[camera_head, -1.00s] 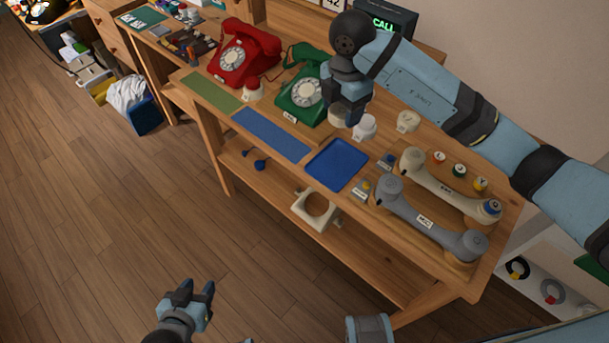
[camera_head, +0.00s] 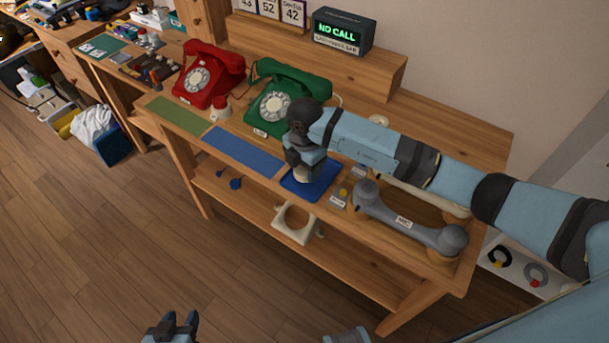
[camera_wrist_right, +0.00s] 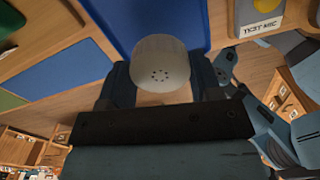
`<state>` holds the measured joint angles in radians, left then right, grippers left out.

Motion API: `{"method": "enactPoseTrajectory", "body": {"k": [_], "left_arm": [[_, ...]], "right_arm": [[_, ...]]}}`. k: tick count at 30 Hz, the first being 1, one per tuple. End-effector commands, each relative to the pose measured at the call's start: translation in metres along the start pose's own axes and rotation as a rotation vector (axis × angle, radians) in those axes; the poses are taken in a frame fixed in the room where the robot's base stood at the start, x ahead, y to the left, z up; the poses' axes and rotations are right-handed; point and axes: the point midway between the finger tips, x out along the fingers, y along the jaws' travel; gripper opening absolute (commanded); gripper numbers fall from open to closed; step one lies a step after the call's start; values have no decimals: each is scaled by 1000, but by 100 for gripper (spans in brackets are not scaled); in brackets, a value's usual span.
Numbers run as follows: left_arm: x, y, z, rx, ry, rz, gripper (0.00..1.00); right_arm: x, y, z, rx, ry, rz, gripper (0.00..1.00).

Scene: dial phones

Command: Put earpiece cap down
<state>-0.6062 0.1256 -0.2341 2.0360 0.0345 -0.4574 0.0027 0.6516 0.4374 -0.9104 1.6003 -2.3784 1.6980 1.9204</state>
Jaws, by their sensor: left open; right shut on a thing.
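The earpiece cap (camera_wrist_right: 160,68) is a round, pale cap with small holes in its face. My right gripper (camera_head: 304,172) is shut on it. In the head view the cap (camera_head: 303,176) is partly hidden under the gripper, over the blue tray (camera_head: 322,184). In the right wrist view the cap sits between both fingers, with the blue tray (camera_wrist_right: 120,22) behind it. I cannot tell whether the cap touches the tray. My left gripper (camera_head: 172,322) is open and empty, low over the floor at the bottom of the head view.
A grey handset (camera_head: 405,222) lies right of the tray, with a cream handset behind it partly covered by my arm. A blue mat (camera_head: 240,150), green phone (camera_head: 275,100) and red phone (camera_head: 208,75) stand to the left.

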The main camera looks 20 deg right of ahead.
Motion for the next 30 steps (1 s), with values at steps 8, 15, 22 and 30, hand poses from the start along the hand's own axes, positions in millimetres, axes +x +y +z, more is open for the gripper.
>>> {"method": "enactPoseTrajectory", "body": {"k": [8, 15, 22, 30], "left_arm": [[1, -2, 2, 4, -3, -2, 43], [1, -1, 0, -2, -1, -1, 43], [2, 1, 0, -10, 0, -1, 43], [2, 3, 0, -13, 1, 1, 43]], "right_arm": [[38, 0, -1, 0, 1, -2, 37], [40, 0, 0, -1, 0, 0, 37], [43, 0, 0, -1, 0, 0, 74], [43, 0, 0, -1, 0, -1, 84]]}}
